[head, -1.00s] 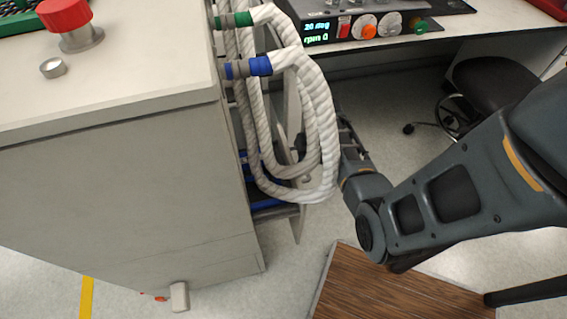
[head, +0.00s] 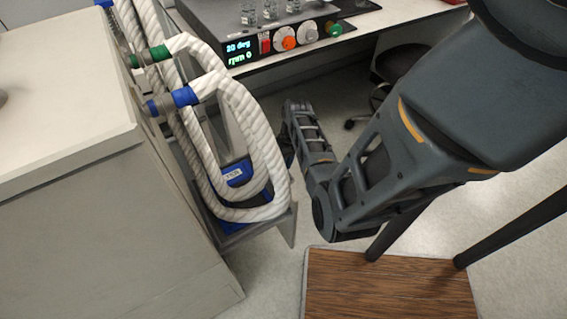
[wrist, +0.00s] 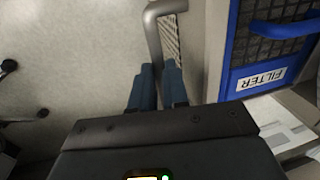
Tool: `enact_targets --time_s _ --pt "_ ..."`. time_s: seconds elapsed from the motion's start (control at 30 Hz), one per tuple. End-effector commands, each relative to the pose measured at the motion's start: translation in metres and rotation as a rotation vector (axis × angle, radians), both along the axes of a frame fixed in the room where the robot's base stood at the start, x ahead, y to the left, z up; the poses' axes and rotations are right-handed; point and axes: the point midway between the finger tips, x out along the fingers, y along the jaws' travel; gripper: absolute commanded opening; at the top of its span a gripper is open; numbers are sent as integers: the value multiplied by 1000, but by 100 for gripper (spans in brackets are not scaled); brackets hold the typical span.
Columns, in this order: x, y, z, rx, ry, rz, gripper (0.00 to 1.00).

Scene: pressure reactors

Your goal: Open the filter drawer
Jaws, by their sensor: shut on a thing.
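The filter drawer (head: 289,228) is a grey tray standing out from the side of the white cabinet, behind looped white hoses. A blue filter (head: 233,172) with a white label sits in it. In the wrist view the blue-framed filter (wrist: 236,52) lies on the right, its FILTER label reading upside down. A grey bar handle (wrist: 152,28) stands out from the drawer front. My gripper (wrist: 157,72) is shut on this handle, one blue-grey finger on each side. In the head view the fingertips are hidden behind the hoses.
The white hoses (head: 262,145) loop close over the drawer, beside my arm. A bench (head: 372,30) with a control unit (head: 283,38) stands behind. A black stool (head: 402,62) and a brown wooden surface (head: 390,290) are on the right. Light floor shows between them.

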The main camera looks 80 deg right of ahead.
Motion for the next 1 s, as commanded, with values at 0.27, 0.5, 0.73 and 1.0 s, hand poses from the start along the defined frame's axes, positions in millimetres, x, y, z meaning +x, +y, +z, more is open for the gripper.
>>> enact_targets --time_s 0.27,0.5,0.73,1.0 --pt "0 0 0 -1 0 0 33" --pt "0 0 0 -1 -1 0 40" --pt "-2 -2 13 -3 -1 -1 40" --pt "-8 -8 56 -4 -1 -2 40"
